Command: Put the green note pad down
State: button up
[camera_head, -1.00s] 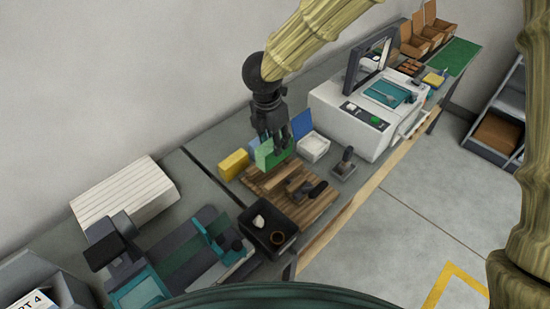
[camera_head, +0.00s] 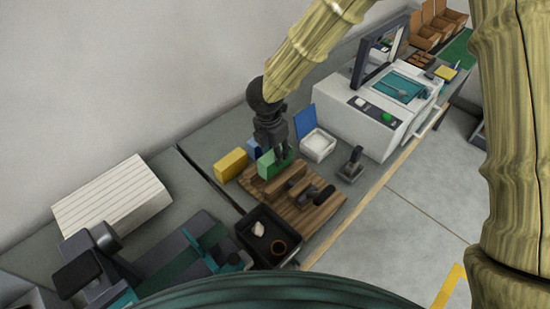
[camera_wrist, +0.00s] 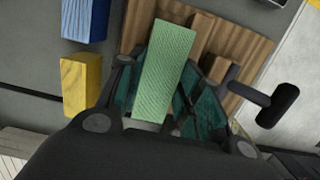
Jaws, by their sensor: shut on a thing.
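The green note pad (camera_head: 268,165) is a small upright block in my gripper (camera_head: 279,156). In the wrist view the pad (camera_wrist: 166,70) sits between the dark fingers of my gripper (camera_wrist: 157,88), which are closed on its sides. The pad is beside the back edge of a striped wooden board (camera_head: 318,211). I cannot tell whether its lower end touches the bench or the board. The fingers hide part of the pad in the head view.
A yellow block (camera_head: 231,165) and a blue block (camera_head: 254,149) stand left of and behind the pad. A white open box with a blue lid (camera_head: 319,146) is to the right. A black tray (camera_head: 267,238) and a hand stamp (camera_head: 352,163) stand nearby.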

aim_at(271, 157)
jog(key=shift+f+p, duration=0.6)
jog(key=shift+f, duration=1.45)
jog(key=shift+f, duration=0.2)
jog(key=o, duration=1.2)
jog(key=shift+r, duration=0.1)
jog(key=shift+r, duration=0.1)
jog(key=r+b, duration=0.1)
jog(key=r, duration=0.3)
jog(key=s+a+r+b, duration=0.1)
jog(key=r, duration=0.3)
jog(key=r+b, duration=0.1)
jog(key=r, duration=0.3)
jog(key=shift+s+a, duration=0.15)
jog(key=shift+s, duration=0.05)
